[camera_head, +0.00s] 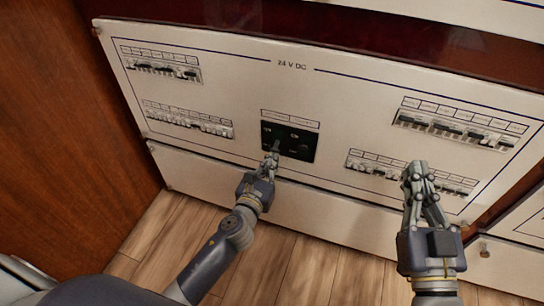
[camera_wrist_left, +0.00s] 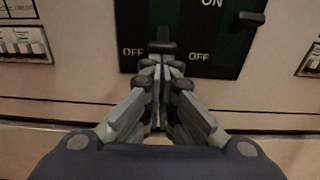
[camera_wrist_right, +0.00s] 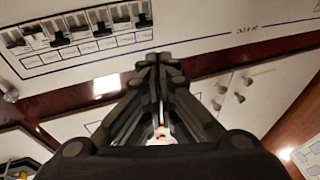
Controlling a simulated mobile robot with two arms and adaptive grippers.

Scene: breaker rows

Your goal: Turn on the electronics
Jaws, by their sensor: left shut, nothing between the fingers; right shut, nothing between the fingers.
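The cream panel (camera_head: 230,75), marked "24 V DC", holds several rows of small breakers and a central black switch module (camera_head: 311,141). My left gripper (camera_head: 271,158) is shut and empty at the lower left of this module. In the left wrist view, its fingertips are just below or against a dark lever (camera_wrist_left: 162,47) between the OFF labels; contact is unclear. A second lever (camera_wrist_left: 251,18) shows to the right, near ON. My right gripper (camera_head: 416,172) is shut and empty in front of the lower right breaker row (camera_head: 365,166), hiding part of it.
Other breaker rows are at upper left (camera_head: 160,68), lower left (camera_head: 185,121) and upper right (camera_head: 455,130). A wooden wall (camera_head: 65,130) bounds the left. The wood floor (camera_head: 310,270) is clear between my arms. Another panel (camera_head: 525,225) starts at right.

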